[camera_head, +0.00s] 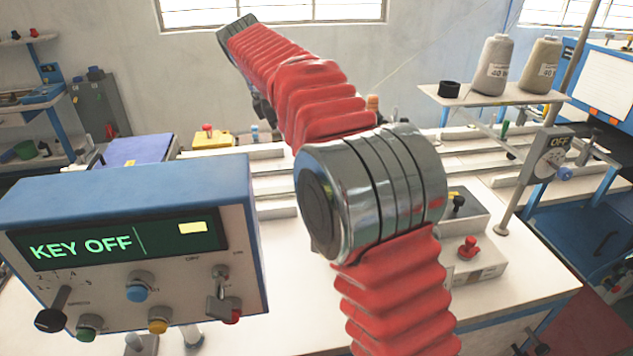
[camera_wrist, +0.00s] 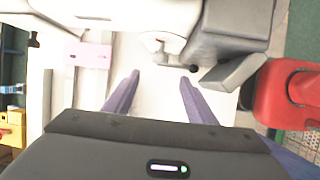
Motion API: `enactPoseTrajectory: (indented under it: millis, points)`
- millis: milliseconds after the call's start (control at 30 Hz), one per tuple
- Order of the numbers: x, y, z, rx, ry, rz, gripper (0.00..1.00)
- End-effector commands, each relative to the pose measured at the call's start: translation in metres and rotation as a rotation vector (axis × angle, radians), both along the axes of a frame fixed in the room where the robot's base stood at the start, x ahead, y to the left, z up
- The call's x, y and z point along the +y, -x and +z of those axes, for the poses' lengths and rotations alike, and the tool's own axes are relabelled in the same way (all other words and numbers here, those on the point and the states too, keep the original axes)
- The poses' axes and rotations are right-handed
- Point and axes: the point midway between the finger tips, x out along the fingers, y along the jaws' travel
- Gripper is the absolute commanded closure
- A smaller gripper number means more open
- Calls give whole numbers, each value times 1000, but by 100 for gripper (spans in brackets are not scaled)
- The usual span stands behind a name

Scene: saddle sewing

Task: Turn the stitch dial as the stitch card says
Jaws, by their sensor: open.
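My gripper (camera_wrist: 160,85) is open and empty in the wrist view, its two purple-grey fingers apart over a white surface. A light grey and dark machine part (camera_wrist: 225,40) lies beyond the fingertips, with a small dark knob (camera_wrist: 193,68) on its near side. A pale pink card or plate (camera_wrist: 88,55) is at upper left; its marks are too small to read. In the head view my arm hides the middle, and my gripper is not visible. I cannot make out a stitch dial or stitch card for certain.
A blue-topped control box (camera_head: 130,215) reads KEY OFF and carries knobs and a key switch. At right, a dark plate marked OFF (camera_head: 546,155) is on a post by a shelf with thread cones (camera_head: 493,68). A red object (camera_wrist: 290,95) stands right of my fingers.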

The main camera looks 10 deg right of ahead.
Motion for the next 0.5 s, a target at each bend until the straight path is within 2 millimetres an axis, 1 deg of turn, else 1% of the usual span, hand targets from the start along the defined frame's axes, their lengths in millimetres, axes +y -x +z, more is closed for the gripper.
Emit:
enactPoseTrajectory:
  millis: [300, 500]
  points:
    - [8, 1, 0, 1, 1, 16, 49]
    - [5, 0, -7, 2, 1, 16, 49]
